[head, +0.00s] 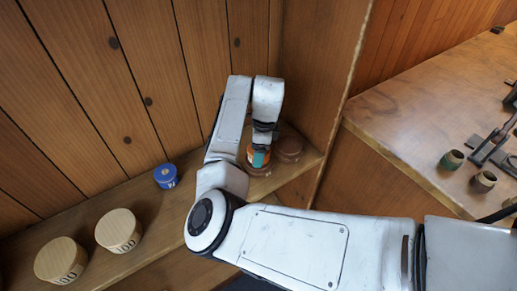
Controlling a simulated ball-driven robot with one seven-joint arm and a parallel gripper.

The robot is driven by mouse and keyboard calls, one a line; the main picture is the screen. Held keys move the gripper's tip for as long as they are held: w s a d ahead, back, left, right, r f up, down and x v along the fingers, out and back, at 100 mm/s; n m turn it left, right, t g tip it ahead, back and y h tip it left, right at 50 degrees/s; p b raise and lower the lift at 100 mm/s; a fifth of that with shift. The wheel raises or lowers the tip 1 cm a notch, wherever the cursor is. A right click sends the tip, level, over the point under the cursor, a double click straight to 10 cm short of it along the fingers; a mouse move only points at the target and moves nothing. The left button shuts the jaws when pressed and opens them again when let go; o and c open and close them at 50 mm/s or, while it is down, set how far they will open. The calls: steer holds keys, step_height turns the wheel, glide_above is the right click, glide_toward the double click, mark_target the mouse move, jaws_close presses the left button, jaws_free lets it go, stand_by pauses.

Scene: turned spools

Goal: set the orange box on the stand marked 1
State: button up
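An orange round box (249,153) shows at the end of my arm, partly covered by my gripper (261,151). A teal patch shows against its front; I cannot tell whether it belongs to the box or a fingertip. The box appears just above or on a reddish-brown round stand (257,171); contact is unclear. Another reddish-brown round piece (290,147) is just right of it. My fingers are too small and hidden to tell if they grip the box. No mark reading just 1 is legible.
Two pale wooden round pieces stand on the shelf at left, one (118,230) and another (61,260), with markings that look like 100. A blue spool (166,176) stands between them and my arm. A workbench (400,108) at right holds cups and tools. Plank walls back the shelf.

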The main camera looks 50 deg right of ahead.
steer(key=shift+f, duration=0.1)
steer(key=o, duration=0.6)
steer(key=shift+f, duration=0.1)
steer(key=o, duration=0.5)
steer(key=shift+c, duration=0.2)
